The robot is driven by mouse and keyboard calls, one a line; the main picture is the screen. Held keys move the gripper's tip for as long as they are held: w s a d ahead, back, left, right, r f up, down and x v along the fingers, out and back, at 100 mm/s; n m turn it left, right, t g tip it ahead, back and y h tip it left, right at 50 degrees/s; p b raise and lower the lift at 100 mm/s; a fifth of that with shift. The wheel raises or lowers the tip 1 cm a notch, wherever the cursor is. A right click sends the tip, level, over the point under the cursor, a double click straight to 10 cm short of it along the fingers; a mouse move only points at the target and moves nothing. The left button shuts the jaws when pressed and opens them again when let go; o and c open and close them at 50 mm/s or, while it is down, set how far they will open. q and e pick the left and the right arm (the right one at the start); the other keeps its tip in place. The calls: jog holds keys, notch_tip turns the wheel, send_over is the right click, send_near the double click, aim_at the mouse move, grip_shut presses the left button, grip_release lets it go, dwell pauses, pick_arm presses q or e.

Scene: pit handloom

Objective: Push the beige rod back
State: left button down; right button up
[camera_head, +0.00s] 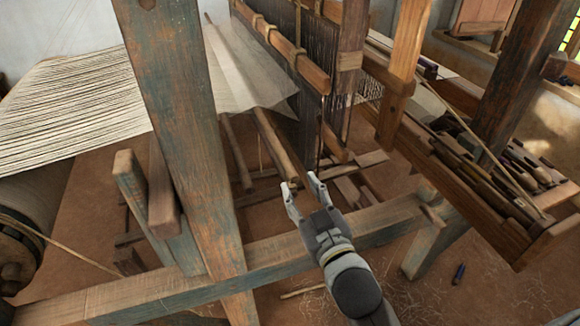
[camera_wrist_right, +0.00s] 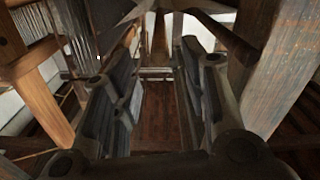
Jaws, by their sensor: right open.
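A beige-brown wooden rod (camera_head: 274,143) slopes down from under the pale warp sheet, its near end just beyond my right gripper (camera_head: 300,181). In the right wrist view, a rod (camera_wrist_right: 160,42) shows ahead, between the far ends of my open fingers. I cannot tell for certain that it is the same rod. My right gripper is open, with nothing between its fingers, and reaches in over the loom's lower beam. From these frames I cannot tell whether a fingertip touches the rod. A second, thinner rod (camera_head: 236,153) hangs to the left. My left gripper is not in view.
A thick worn post (camera_head: 190,130) stands left of my right arm. The lower beam (camera_head: 390,213) crosses beneath the arm. Dark heddles (camera_head: 310,85) hang beyond the rod. A wooden tray (camera_head: 505,232) of tools is on the right. The warp threads (camera_head: 75,105) spread at left.

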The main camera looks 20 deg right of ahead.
aim_at(290, 170)
jog(key=w+p, duration=0.1)
jog(key=w, duration=0.6)
jog(key=shift+w+a, duration=0.15)
jog(key=shift+w, duration=0.2)
grip_shut()
